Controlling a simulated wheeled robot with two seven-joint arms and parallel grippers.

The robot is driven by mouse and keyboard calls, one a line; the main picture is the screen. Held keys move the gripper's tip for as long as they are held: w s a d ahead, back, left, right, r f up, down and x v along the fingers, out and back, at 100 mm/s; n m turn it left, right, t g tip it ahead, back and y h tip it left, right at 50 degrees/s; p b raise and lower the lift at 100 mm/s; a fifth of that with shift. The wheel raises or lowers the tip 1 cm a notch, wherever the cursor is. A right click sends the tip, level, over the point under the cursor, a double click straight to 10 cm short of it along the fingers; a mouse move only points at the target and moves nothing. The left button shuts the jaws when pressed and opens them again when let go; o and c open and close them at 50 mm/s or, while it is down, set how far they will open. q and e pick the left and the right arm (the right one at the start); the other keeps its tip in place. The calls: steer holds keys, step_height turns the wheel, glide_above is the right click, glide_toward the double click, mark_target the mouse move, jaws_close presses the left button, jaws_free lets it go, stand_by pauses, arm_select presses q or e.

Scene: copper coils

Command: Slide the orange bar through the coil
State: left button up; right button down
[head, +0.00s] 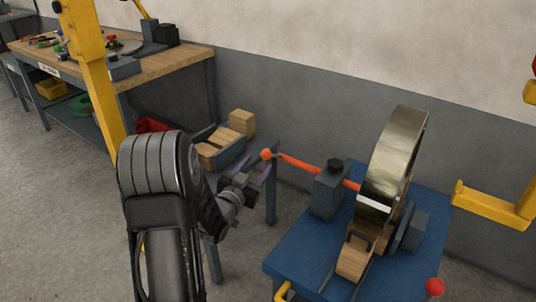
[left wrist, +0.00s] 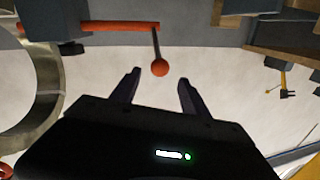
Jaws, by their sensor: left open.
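The coil stands upright on the blue table. My left gripper (head: 256,176) is open and empty, just below and left of the ball end. In the left wrist view the ball (left wrist: 159,68) shows just beyond and between my open fingertips (left wrist: 157,75), hanging from a thin dark rod off the bar (left wrist: 110,26). My right gripper is not in view.
The blue table (head: 300,250) carries the coil, wooden blocks (head: 355,257) and a red knob (head: 435,287). A smaller stand with wooden blocks (head: 228,140) is behind my gripper. A yellow post (head: 88,70) and a workbench (head: 180,68) are at the left.

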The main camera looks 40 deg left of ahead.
mark_target(264, 157)
arm_select(q)
steer(key=x, duration=0.7)
steer(key=shift+w, duration=0.25)
steer(key=shift+c, duration=0.3)
jaws_close()
stand_by(0.9)
